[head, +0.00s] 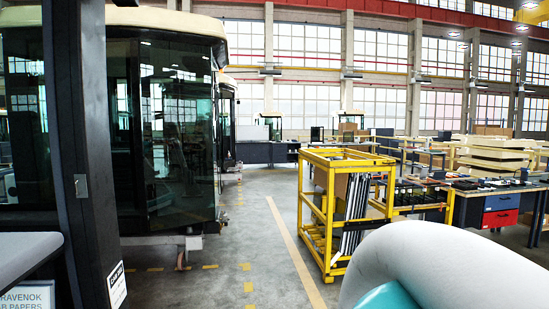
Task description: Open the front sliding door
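A vehicle cab (165,18) with a cream roof and large dark glass panels stands on the left. Its glass front (180,135) faces the aisle, and the glass mirrors or shows the hall. I cannot tell which panel is the front sliding door, and no handle is clear. A dark upright post (88,150) with a small metal plate stands close at the left and hides part of the cab. My gripper is not in view. A rounded grey-white and teal part at the bottom right looks like my own arm.
A yellow frame trolley (326,225) holding upright panels stands right of the aisle. Workbenches with red and blue drawers (500,209) stand farther right. The grey floor (240,200) between cab and trolley is clear, with yellow markings. A sign (27,296) shows at bottom left.

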